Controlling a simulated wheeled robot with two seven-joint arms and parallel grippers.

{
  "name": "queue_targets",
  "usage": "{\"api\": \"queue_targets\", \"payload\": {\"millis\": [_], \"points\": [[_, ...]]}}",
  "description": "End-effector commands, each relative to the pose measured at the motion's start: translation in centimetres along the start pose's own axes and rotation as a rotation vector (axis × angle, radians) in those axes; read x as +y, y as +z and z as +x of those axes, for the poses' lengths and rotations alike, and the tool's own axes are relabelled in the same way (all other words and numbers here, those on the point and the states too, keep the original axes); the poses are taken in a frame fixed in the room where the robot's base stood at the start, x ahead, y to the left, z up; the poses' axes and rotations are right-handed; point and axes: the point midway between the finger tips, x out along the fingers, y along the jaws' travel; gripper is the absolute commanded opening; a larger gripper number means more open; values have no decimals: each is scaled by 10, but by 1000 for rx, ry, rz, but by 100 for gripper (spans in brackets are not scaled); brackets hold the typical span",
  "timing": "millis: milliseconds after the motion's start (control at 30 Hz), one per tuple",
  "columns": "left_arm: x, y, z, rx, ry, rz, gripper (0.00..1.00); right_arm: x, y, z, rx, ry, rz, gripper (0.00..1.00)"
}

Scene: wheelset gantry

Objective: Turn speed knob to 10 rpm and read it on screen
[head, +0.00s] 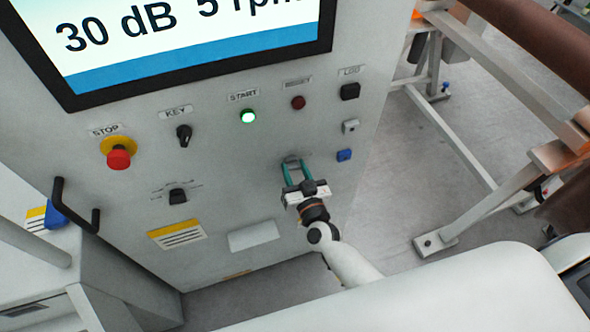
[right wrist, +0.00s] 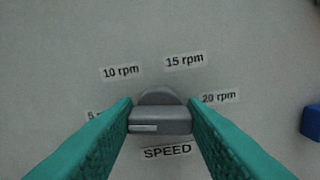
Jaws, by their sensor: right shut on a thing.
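The grey speed knob (right wrist: 160,118) sits on the cabinet front, with "SPEED" printed below it. The labels 10 rpm (right wrist: 120,72), 15 rpm and 20 rpm stand around it; a label starting with 5 is partly hidden by a finger. A pale line on the knob's bar lies left of its middle. My right gripper (head: 298,168) is shut on the knob, one teal finger on each side. The screen (head: 190,35) at the top shows "30 dB" and "5 rpm", partly cut off. My left gripper is not in view.
The panel also carries a red stop button (head: 118,158), a key switch (head: 184,135), a lit green start button (head: 248,116), a dark red button (head: 298,102) and another selector (head: 178,196). A black handle (head: 75,210) is at left. A metal frame (head: 480,150) stands at right.

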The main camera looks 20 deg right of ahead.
Motion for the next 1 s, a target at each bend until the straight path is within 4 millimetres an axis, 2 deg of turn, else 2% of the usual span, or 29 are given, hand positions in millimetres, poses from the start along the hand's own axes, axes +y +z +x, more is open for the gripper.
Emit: {"api": "queue_targets", "payload": {"millis": [600, 1000], "points": [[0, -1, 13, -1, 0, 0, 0, -2, -2, 0, -1, -1, 563, 15], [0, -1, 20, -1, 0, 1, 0, -3, -2, 0, -1, 0, 812, 15]]}}
